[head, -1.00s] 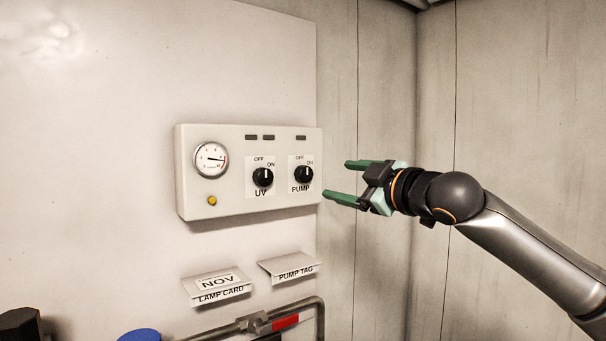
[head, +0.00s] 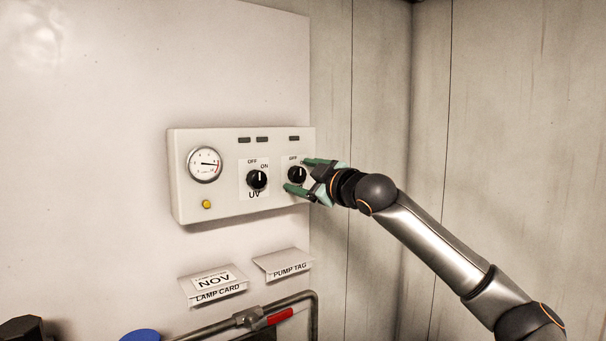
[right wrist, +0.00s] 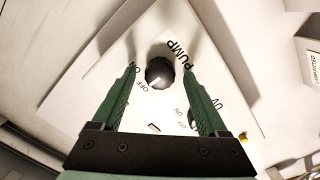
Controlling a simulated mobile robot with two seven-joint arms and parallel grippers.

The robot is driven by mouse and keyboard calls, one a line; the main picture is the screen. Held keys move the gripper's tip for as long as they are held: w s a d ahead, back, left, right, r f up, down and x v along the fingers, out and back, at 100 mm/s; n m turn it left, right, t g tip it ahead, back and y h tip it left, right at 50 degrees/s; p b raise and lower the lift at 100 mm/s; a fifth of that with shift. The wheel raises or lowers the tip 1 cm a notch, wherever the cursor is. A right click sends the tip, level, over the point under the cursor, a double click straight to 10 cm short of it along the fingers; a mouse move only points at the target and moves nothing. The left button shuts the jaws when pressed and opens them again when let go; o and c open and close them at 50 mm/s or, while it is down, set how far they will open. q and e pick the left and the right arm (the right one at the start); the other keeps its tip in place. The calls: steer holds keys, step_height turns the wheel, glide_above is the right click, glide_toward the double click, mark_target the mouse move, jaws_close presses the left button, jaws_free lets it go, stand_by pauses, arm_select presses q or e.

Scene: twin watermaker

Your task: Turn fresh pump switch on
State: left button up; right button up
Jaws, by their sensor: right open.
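The pump switch is a black round knob (head: 297,174) on the right of the white control box, under its OFF and ON marks. In the right wrist view the knob (right wrist: 158,72) has its white pointer mark toward OFF. My right gripper (head: 297,176), with green fingers, is open at the knob. In the right wrist view its fingertips (right wrist: 159,68) lie on either side of the knob, with a gap on each side. How deep the fingers reach is hard to tell. The gripper partly covers the pump label in the head view. My left gripper is not in view.
The UV knob (head: 257,180) sits just left of the pump knob. A gauge (head: 204,164) and yellow button (head: 207,204) are at the box's left. Below are the lamp card holder (head: 214,287), pump tag holder (head: 284,264) and a pipe with a red handle (head: 280,316).

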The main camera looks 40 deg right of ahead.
jaws_close()
stand_by(0.6)
